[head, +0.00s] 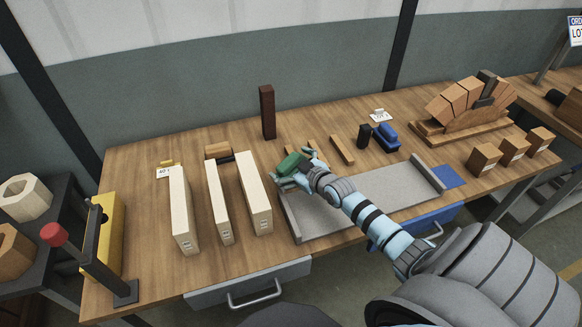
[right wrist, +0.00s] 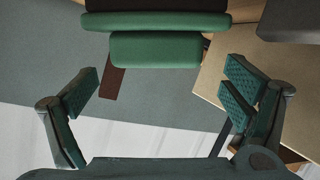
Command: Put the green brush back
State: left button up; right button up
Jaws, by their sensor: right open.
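The green brush (head: 290,163) is at the left end of my right arm in the head view, by the back left of the grey tray (head: 400,197). In the right wrist view, the brush's green handle (right wrist: 155,50) lies crosswise ahead of the fingers, with a wider green and dark part beyond it. My right gripper (head: 302,172) is open; in its wrist view the two fingers (right wrist: 158,98) stand wide apart, with a visible gap to the handle. Whether the brush rests on anything is hard to tell. My left gripper is not in view.
A blue brush (head: 387,138) and a dark block (head: 364,135) stand behind the tray. A blue mat (head: 447,177) lies at its right end. Three pale upright boards (head: 254,195) stand left, a dark red brick post (head: 267,112) behind. A brick arch (head: 465,100) stands right.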

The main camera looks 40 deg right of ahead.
aim_at(286, 160)
jog(key=b+x, duration=0.2)
jog(key=x, duration=0.1)
jog(key=shift+d+f, duration=0.25)
jog(key=shift+w, duration=0.4)
jog(key=shift+r, duration=0.1)
jog(key=c, duration=1.4)
